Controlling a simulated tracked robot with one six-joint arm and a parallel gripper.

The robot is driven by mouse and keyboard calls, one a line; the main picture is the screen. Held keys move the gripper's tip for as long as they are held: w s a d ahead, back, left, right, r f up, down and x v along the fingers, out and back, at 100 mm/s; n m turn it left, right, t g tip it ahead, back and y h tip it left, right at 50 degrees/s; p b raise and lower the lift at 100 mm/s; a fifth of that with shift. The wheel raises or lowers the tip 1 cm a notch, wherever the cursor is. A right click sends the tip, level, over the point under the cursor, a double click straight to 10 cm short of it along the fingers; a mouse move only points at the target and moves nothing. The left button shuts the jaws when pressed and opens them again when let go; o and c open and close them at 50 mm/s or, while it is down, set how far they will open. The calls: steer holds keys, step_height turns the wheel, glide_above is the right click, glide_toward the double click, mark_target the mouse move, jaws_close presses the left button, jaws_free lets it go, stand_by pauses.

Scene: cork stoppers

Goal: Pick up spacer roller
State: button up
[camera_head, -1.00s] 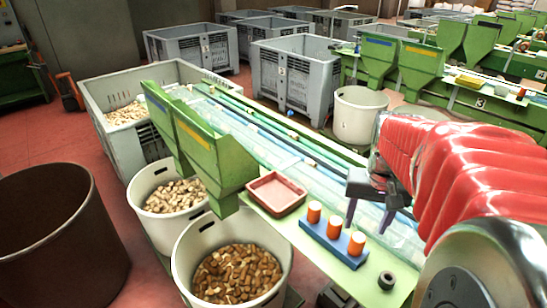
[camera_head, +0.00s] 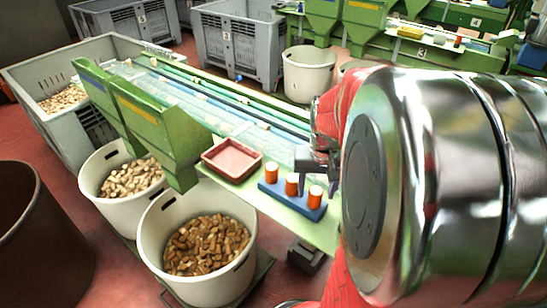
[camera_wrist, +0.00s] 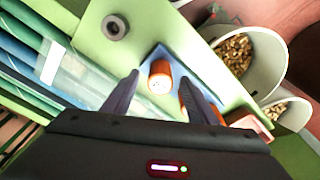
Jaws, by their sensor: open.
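A short dark grey roller with a hole in its middle, which looks like the spacer roller (camera_wrist: 114,27), stands on the pale green table top (camera_wrist: 165,30) in the wrist view. It is beyond my fingertips and up to the left. In the head view my arm hides it. My gripper (camera_wrist: 160,82) is open and empty, with an orange cylinder showing between its two dark fingers. In the head view my gripper (camera_head: 318,178) hangs beside the row of orange cylinders, partly covered by my arm.
Three orange cylinders with white tops (camera_head: 292,184) stand in a blue block (camera_head: 270,189). A pink tray (camera_head: 231,160) lies to their left. Green hoppers (camera_head: 150,125) and white tubs of corks (camera_head: 145,240) stand farther left. Table surface around the roller is clear.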

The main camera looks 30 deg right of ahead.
steer(key=shift+w+f, duration=0.1)
steer(key=shift+f, duration=0.85)
steer(key=shift+c, duration=0.2)
steer(key=c, duration=1.1)
steer(key=shift+r, duration=0.1)
step_height(320, 180, up, 10)
steer(key=shift+f, duration=0.1)
